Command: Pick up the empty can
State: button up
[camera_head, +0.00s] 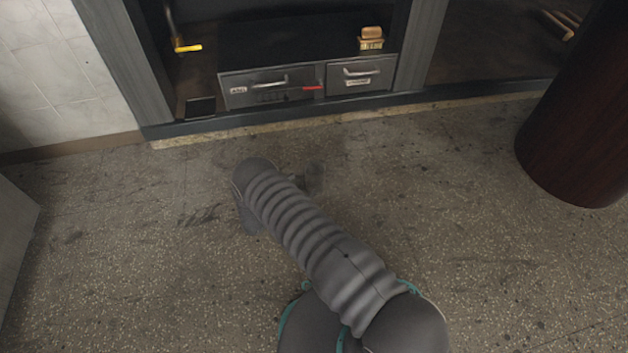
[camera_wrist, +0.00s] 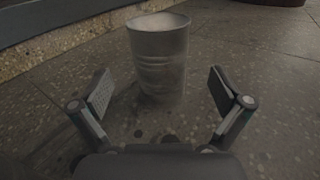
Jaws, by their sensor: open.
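The can (camera_wrist: 160,62) is a grey, ribbed metal cylinder with a pale top. It stands upright on the speckled floor in the wrist view, just beyond my gripper (camera_wrist: 160,100). My gripper is open, with one finger to the left and one to the right of the can's line; I see no contact with it. In the head view, a small part of a grey cylinder that looks like the can (camera_head: 315,178) shows just beyond my arm, and the arm hides much of my gripper there.
A dark cabinet holds two grey drawers (camera_head: 270,86) at the back, above a pale floor ledge (camera_head: 250,130). A dark reddish column (camera_head: 580,130) stands at the right. A tiled wall (camera_head: 50,75) is at the left. The floor around my arm is clear.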

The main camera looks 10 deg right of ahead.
aim_at(321, 171)
jog(key=x, duration=0.6)
jog(key=shift+w+d+f, duration=0.2)
jog(key=shift+d+f, duration=0.05)
jog(key=shift+d, duration=0.1)
jog(key=c, duration=1.2)
